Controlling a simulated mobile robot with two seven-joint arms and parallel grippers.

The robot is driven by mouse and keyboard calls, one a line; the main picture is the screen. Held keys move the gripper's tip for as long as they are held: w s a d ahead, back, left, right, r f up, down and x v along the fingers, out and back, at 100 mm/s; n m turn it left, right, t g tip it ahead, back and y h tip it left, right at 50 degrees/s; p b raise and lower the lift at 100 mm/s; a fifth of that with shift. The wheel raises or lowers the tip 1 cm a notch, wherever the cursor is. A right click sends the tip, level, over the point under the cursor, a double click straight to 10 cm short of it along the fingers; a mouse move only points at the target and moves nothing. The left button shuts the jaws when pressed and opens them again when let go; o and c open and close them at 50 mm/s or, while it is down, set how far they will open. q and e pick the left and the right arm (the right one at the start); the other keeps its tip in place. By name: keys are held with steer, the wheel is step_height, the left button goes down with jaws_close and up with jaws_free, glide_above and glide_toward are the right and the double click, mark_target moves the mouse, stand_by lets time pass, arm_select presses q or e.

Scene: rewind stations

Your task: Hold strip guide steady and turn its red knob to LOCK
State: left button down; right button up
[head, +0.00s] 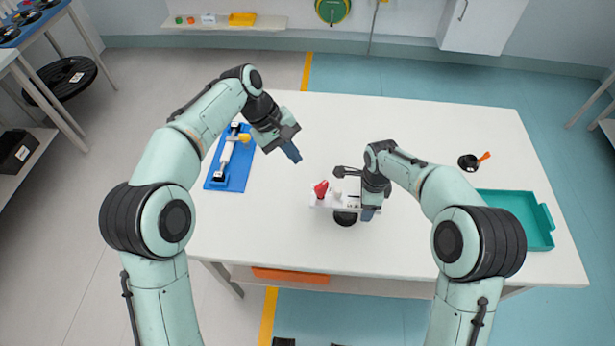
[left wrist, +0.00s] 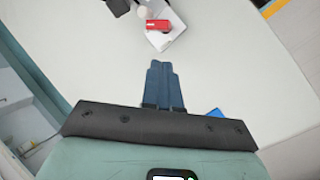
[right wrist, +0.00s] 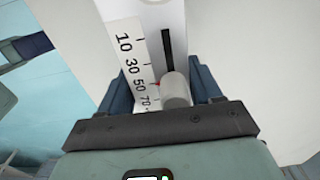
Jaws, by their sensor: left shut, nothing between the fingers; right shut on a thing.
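The strip guide (head: 326,203) is a white block with a dark base, near the middle of the table. Its red knob (head: 321,188) is at its left end; the left wrist view also shows the red knob (left wrist: 158,25). My right gripper (head: 369,211) is shut on the guide's right part. The right wrist view shows the guide's scale (right wrist: 127,60) with numbers, a dark slot and a light grey cylinder (right wrist: 175,90) between the fingers. My left gripper (head: 291,152) is shut and empty, above the table, apart from the knob. The LOCK marking cannot be made out.
A blue tray (head: 238,180) with a white roller lies on the table's left. A teal tray (head: 545,238) is at the right, and a black round item with an orange handle (head: 469,161) lies behind it. The table between my left gripper and the guide is clear.

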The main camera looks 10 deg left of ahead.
mark_target(321, 190)
arm_select(q)
steer(key=w+a+m+h, duration=0.25)
steer(key=a+m, duration=0.25)
steer(key=m, duration=1.2)
steer(key=s+d+f, duration=0.3)
steer(key=d+f, duration=0.5)
steer(key=shift+s+d+f+g, duration=0.2)
steer(key=shift+d+f+g, duration=0.1)
